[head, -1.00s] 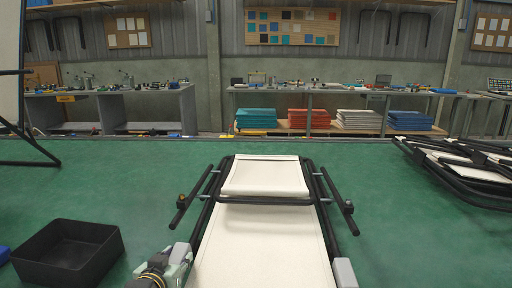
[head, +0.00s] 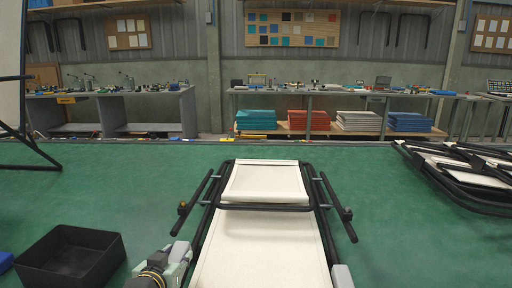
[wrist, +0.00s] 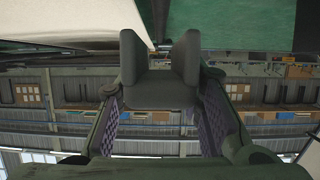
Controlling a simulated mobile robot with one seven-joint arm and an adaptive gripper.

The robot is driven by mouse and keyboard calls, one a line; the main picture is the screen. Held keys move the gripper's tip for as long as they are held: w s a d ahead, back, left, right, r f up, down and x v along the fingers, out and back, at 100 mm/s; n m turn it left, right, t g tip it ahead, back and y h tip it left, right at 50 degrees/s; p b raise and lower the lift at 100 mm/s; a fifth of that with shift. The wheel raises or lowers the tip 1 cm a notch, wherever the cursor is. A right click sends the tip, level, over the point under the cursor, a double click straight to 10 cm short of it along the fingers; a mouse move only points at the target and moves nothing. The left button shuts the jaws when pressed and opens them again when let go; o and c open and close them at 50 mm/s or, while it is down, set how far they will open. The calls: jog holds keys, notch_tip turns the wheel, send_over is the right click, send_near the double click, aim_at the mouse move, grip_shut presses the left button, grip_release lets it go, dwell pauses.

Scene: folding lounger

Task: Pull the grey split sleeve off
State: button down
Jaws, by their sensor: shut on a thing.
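The grey split sleeve (wrist: 160,88) is a dark, U-shaped channel in the wrist view, its two walls pointing away from my gripper. My gripper (wrist: 160,75) is shut on it from both sides. No tube shows between the walls in the wrist view. In the head view my gripper (head: 160,274) is at the lower left, with the sleeve (head: 181,250) just left of the lounger's left rail. The lounger (head: 262,240) has a black tube frame and cream fabric. Whether the sleeve touches the rail cannot be told.
Another grey piece (head: 342,276) sits at the lounger's right rail. An empty black tray (head: 72,258) stands on the green floor at left. Folded loungers (head: 465,170) lie at right. Benches line the back wall. Cream fabric (wrist: 85,18) shows in the wrist view.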

aim_at(176, 255)
jog(key=shift+r+p, duration=2.35)
jog(key=shift+r, duration=0.7)
